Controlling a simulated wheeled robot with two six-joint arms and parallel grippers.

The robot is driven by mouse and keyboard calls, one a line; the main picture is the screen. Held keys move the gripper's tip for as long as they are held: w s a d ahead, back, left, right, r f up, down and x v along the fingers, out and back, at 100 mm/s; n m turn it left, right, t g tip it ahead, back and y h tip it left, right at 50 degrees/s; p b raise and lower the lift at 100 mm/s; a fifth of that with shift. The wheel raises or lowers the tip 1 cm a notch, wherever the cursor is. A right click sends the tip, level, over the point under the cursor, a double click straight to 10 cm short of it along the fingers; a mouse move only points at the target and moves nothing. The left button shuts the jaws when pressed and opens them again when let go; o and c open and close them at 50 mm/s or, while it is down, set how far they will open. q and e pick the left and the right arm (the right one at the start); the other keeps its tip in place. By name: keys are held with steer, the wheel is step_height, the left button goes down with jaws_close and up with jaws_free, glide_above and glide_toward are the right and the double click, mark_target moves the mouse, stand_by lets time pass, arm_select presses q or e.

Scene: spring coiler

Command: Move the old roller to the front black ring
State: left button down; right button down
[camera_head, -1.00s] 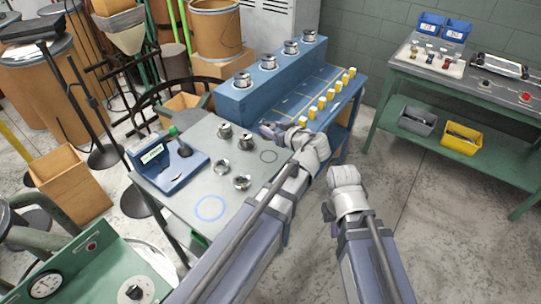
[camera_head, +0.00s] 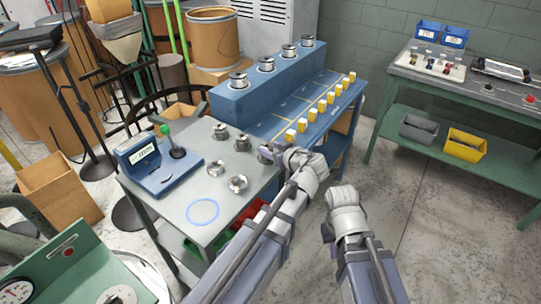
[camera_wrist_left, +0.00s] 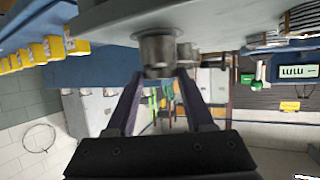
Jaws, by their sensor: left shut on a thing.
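My left gripper (camera_head: 270,154) is at the right edge of the grey table (camera_head: 185,200). It is shut on a metal roller, which shows between the fingertips in the left wrist view (camera_wrist_left: 158,52), close to the table surface; whether it touches is not clear. The gripper covers the spot where the black ring was, so that ring is hidden. Several similar rollers stand on the table, among them one at the front (camera_head: 238,183) and one behind (camera_head: 242,143). My right gripper (camera_head: 327,232) hangs off the table, its fingers mostly hidden behind its wrist.
A blue ring (camera_head: 203,212) is marked on the bare front of the table. A blue tester (camera_head: 160,170) with a green-topped lever stands on the left. A blue stepped rack (camera_head: 262,95) with rollers and yellow blocks adjoins behind. A green bench (camera_head: 455,90) stands right.

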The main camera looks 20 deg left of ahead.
arm_select(q)
steer(key=shift+f, duration=0.1)
steer(key=shift+f, duration=0.1)
steer(key=shift+f, duration=0.15)
steer(key=shift+c, duration=1.4)
jaws_free()
